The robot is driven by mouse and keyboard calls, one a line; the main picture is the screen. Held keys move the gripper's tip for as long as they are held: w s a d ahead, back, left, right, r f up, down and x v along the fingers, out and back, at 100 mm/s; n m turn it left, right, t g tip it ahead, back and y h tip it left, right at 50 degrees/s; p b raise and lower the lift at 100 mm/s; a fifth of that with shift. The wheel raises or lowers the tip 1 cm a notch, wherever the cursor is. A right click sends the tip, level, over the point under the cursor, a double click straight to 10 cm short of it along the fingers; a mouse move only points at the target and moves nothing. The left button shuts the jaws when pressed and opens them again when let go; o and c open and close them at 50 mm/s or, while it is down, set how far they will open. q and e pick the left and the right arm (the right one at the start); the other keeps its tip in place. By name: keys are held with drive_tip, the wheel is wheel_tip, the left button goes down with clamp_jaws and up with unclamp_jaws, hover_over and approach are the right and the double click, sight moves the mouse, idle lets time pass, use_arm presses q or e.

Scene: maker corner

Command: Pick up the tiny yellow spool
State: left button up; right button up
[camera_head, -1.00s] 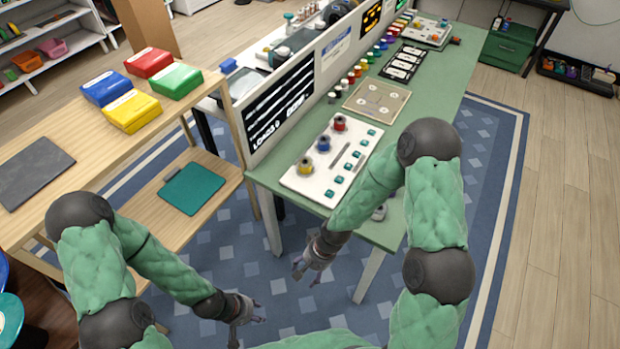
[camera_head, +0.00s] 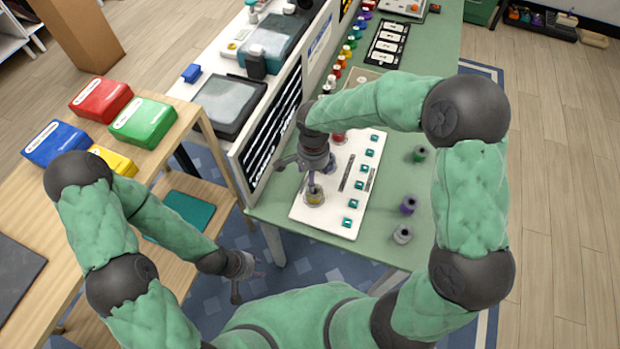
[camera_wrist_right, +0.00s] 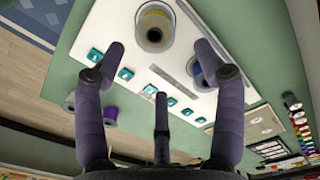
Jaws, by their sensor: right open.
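The tiny yellow spool (camera_head: 314,196) stands upright near the front left of a white board (camera_head: 325,228) on the green table. In the right wrist view the yellow spool (camera_wrist_right: 155,30) is near the top centre, just beyond the fingertips. My right gripper (camera_head: 306,174) is over the board, open and empty, with its spread fingers just above and behind the spool. It also shows in the right wrist view (camera_wrist_right: 160,70). A blue spool (camera_wrist_right: 203,75) is partly hidden behind one finger there. My left gripper (camera_head: 250,285) is open and empty, low between the bench and the table.
A red spool (camera_head: 339,138) is partly hidden behind my right gripper. Several teal pieces (camera_head: 353,204) lie along the board. Green (camera_head: 419,154), purple (camera_head: 408,205) and grey (camera_head: 402,234) spools stand to its right. A black panel (camera_head: 275,130) rises along the table's left edge.

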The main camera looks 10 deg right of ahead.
sight(315, 190)
drive_tip(key=shift+w+f, duration=0.15)
drive_tip(key=shift+f, duration=0.15)
wheel_tip(315, 190, down, 5)
drive_tip(key=shift+b, duration=0.75)
drive_tip(key=shift+s+d+f, duration=0.15)
drive_tip(key=shift+s+f, duration=0.2)
drive_tip(key=shift+f, duration=0.15)
wheel_tip(315, 190, down, 4)
drive_tip(key=shift+d+b, duration=0.1)
drive_tip(key=shift+b, duration=0.8)
drive_tip(key=shift+s, duration=0.1)
drive_tip(key=c, duration=1.1)
